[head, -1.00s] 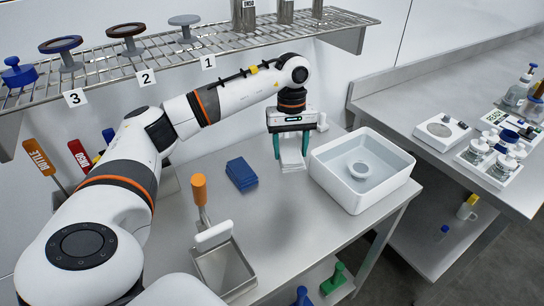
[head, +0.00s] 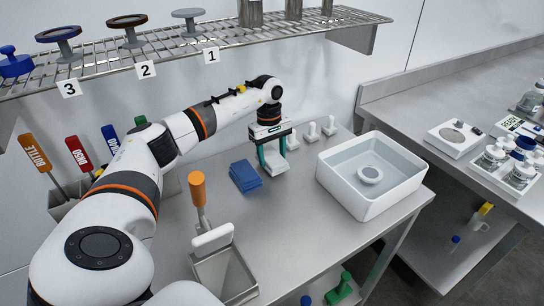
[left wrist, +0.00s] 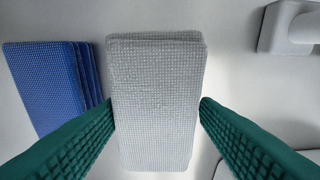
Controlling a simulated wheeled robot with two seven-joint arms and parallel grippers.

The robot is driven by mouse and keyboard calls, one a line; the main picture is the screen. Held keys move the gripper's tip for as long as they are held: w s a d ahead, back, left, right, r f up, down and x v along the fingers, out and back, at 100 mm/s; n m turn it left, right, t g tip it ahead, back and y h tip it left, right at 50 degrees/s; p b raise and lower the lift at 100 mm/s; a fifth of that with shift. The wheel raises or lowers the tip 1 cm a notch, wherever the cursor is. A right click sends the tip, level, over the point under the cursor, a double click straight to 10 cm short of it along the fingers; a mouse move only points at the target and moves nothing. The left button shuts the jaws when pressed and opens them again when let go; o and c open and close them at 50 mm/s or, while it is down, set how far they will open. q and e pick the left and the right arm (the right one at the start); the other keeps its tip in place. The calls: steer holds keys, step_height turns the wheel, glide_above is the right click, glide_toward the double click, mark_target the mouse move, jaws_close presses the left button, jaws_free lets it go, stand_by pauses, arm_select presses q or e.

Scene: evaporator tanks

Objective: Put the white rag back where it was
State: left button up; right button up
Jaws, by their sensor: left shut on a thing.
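The white rag (head: 273,161) is a folded, textured pad, filling the middle of the left wrist view (left wrist: 155,100). My left gripper (head: 274,165) is shut on it, with one green finger against each side; the fingers also show in the left wrist view (left wrist: 157,112). The rag is low over the table, just right of the stack of blue rags (head: 243,174), which also shows in the left wrist view (left wrist: 50,85). A narrow gap separates them. I cannot tell whether the rag touches the table. My right gripper is not in view.
A white basin (head: 340,189) with a ring-shaped thing inside stands to the right. Several white handled pieces (head: 311,131) stand behind the gripper. A metal pan (head: 222,270) and orange-handled tool (head: 198,192) are in front. A wire shelf (head: 190,45) hangs above.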

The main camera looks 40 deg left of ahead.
mark_target(269, 152)
arm_select(q)
steer(key=shift+f, duration=0.8)
steer(key=shift+f, duration=0.1)
steer(key=o, duration=1)
steer(key=r, duration=0.4)
steer(key=a+r+b, duration=0.1)
steer(key=r, duration=0.7)
steer(key=shift+w+a+r, duration=0.1)
steer(key=shift+w+a, duration=0.05)
steer(key=shift+a, duration=0.1)
